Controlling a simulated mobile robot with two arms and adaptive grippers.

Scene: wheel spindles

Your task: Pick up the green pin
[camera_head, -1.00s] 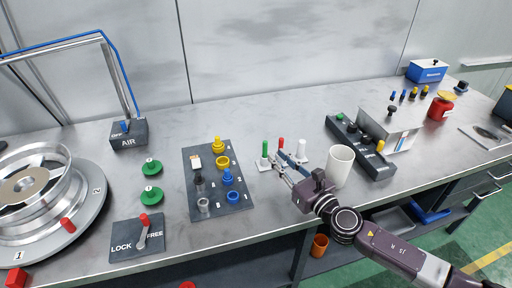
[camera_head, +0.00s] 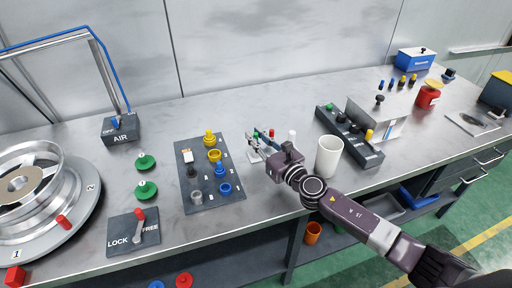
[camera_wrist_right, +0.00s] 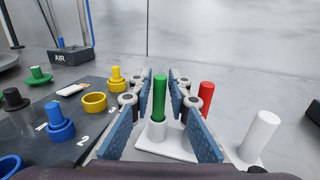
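The green pin (camera_wrist_right: 159,98) stands upright in a white socket on a white base (camera_wrist_right: 180,143) in the right wrist view. In the head view the green pin (camera_head: 257,134) is small and partly hidden by my right gripper. My right gripper (camera_head: 260,142) is open. In the right wrist view its two blue-padded fingers (camera_wrist_right: 160,125) stand on either side of the green pin, with gaps visible on both sides. A red pin (camera_wrist_right: 206,95) stands just right of the right finger. A white pin (camera_wrist_right: 259,135) is farther right. My left gripper is not in view.
A dark board (camera_head: 213,197) with yellow, blue and grey parts lies left of the pins. A white cup (camera_head: 329,157) stands right of my right gripper. A dark block with knobs (camera_head: 361,151) is behind the cup. Bare table lies behind the pins.

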